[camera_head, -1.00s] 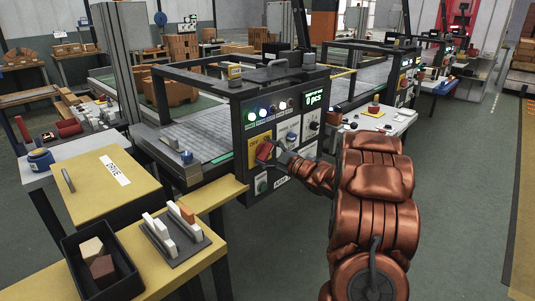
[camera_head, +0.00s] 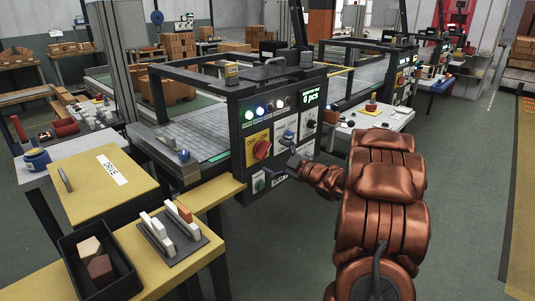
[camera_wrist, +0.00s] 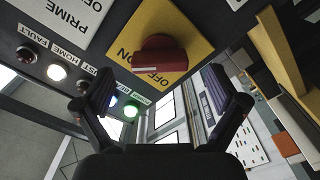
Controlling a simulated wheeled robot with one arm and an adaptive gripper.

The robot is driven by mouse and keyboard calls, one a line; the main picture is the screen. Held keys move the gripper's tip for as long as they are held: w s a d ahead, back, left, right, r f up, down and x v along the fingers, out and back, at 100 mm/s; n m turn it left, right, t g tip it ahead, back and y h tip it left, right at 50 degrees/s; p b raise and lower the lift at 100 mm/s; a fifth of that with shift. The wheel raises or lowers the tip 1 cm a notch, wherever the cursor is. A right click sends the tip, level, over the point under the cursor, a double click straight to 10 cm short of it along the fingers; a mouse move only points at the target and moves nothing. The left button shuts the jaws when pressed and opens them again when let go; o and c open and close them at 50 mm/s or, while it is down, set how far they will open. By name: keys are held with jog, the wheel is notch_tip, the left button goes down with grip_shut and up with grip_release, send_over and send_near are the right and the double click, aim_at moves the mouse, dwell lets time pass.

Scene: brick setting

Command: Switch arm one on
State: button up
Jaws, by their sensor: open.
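A red rotary knob (camera_head: 262,150) sits on a yellow OFF/ON plate on the front of the dark control panel (camera_head: 238,110). In the head view its grip slants up to the right, towards the ON side. In the wrist view the red knob (camera_wrist: 160,55) is ahead, between the lines of the two fingers. My gripper (camera_head: 282,160) is open and empty just right of the knob, in front of the panel. In the wrist view my gripper (camera_wrist: 160,80) has its fingers spread wide, apart from the knob. Part of the panel's lower row is hidden by it.
The panel carries several indicator lamps (camera_head: 262,110) and a counter display (camera_head: 311,98). Other white-plated switches sit right of the knob. A yellow bench (camera_head: 150,255) with a black bin (camera_head: 67,250) stands at the front left. Clear floor (camera_head: 465,190) lies to the right.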

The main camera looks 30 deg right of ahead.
jog(key=v, duration=0.7)
jog(key=shift+s, duration=0.2)
dwell(0.6)
jog(key=s+a+f+m+g+h, duration=0.25)
jog(key=s+a+m+g, duration=0.55)
jog(key=s+a, duration=0.9)
jog(key=s+a+f+m+g+h, duration=0.2)
jog(key=s+a+f+m+g, duration=0.15)
jog(key=s+a+g, duration=1.3)
notch_tip(320, 180, up, 15)
jog(key=s+d+t+p, duration=0.2)
jog(key=t+p, duration=0.3)
jog(key=p, duration=0.9)
jog(key=shift+s+d+f, duration=0.2)
jog(key=shift+s, duration=0.3)
jog(key=shift+y, duration=0.25)
